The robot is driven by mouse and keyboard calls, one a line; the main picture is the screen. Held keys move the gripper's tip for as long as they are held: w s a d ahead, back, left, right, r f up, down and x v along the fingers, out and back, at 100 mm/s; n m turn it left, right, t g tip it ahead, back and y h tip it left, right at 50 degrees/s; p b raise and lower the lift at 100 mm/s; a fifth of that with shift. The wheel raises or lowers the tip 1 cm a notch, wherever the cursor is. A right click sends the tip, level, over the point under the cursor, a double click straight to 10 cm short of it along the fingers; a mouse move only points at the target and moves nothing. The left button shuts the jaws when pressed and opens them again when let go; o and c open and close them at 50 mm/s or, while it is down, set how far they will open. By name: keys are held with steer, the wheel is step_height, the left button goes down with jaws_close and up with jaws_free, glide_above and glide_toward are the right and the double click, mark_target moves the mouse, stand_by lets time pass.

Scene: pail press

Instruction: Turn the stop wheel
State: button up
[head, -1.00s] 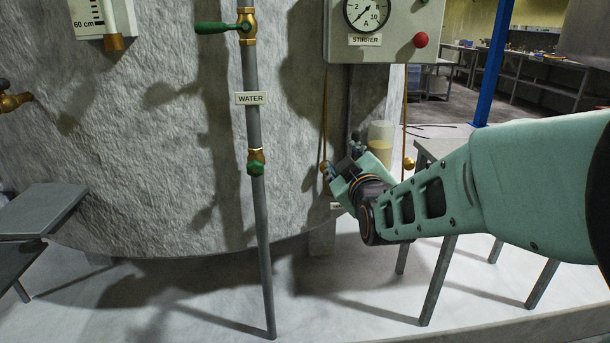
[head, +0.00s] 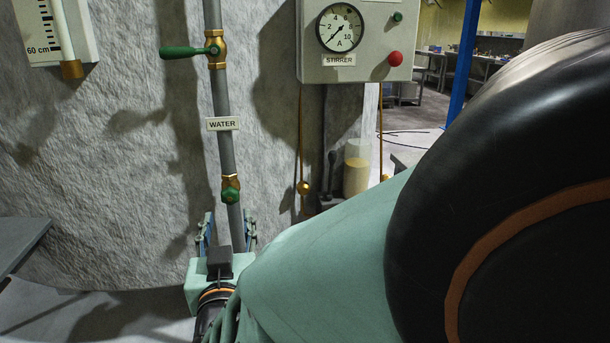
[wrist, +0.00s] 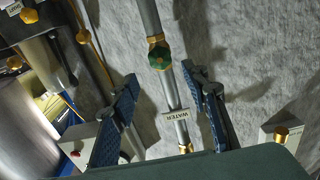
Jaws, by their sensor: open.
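The stop wheel is a small green wheel (head: 231,196) on a brass valve low on the grey water pipe (head: 222,95). It also shows as a green faceted knob in the wrist view (wrist: 159,57), just beyond the fingertips. My gripper (head: 228,223) is open and empty, just below the wheel in the head view. In the wrist view my gripper (wrist: 160,74) has one blue finger on each side of the pipe, with the wheel between their lines. I see no contact with the wheel. The WATER label (wrist: 181,115) appears upside down there.
A green lever valve (head: 190,50) sits higher on the pipe. A stirrer box (head: 355,65) with dial and red button hangs to the right, above a beaker (head: 357,170). A grey platform (head: 20,245) stands at left. The pale rough wall lies close behind the pipe.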

mark_target(230, 199)
steer(key=x, duration=0.8)
steer(key=shift+w+f, duration=0.1)
steer(key=shift+w, duration=0.15)
steer(key=shift+s, duration=0.1)
steer(key=c, duration=0.6)
steer(key=m, duration=0.6)
steer(key=shift+m, duration=0.4)
steer(key=shift+c, duration=0.2)
steer(key=m, duration=1)
steer(key=shift+m, duration=0.3)
steer(key=m, duration=1.8)
steer(key=o, duration=0.9)
